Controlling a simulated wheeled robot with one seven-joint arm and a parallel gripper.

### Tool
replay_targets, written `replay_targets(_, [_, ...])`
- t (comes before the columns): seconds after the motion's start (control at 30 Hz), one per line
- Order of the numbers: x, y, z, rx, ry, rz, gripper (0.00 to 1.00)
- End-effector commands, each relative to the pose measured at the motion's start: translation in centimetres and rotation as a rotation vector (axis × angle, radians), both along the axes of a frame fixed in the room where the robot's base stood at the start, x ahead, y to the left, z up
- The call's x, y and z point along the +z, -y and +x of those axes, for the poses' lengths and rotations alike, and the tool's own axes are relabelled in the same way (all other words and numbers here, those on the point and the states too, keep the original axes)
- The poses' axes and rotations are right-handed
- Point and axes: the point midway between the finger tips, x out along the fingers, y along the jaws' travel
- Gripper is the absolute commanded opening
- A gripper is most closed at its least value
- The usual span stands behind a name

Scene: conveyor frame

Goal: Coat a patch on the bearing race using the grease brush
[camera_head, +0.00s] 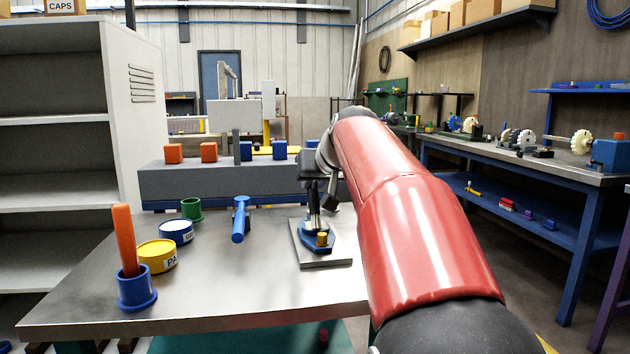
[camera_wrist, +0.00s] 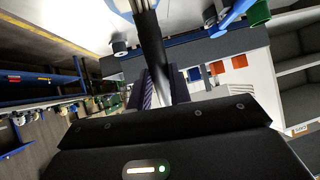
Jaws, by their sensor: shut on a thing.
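My gripper (camera_head: 313,184) points down over the right part of the grey table and is shut on a slim dark rod (camera_wrist: 152,45), which looks to be the grease brush. It stands roughly upright, and its low end is at a blue rounded piece (camera_head: 312,240) on a grey plate (camera_head: 325,262). In the wrist view, the rod runs up from the jaws (camera_wrist: 160,88) towards the piece's blue edge (camera_wrist: 120,6). I cannot tell whether the brush tip touches it.
On the table stand a blue cup (camera_head: 138,292) with an orange-handled tool (camera_head: 125,240), a yellow tin (camera_head: 158,256), a blue tin (camera_head: 176,232), a green cup (camera_head: 191,209) and a blue hammer-like tool (camera_head: 240,219). A grey conveyor (camera_head: 190,182) with several cubes runs behind. The table's front middle is clear.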

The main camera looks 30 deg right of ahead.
Motion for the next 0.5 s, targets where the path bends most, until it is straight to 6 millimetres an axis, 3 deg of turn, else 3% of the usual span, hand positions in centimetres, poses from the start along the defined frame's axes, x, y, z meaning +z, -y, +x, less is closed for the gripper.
replay_targets(0.5, [5.7, 0.0, 0.0, -0.001, 0.006, -0.001, 0.0])
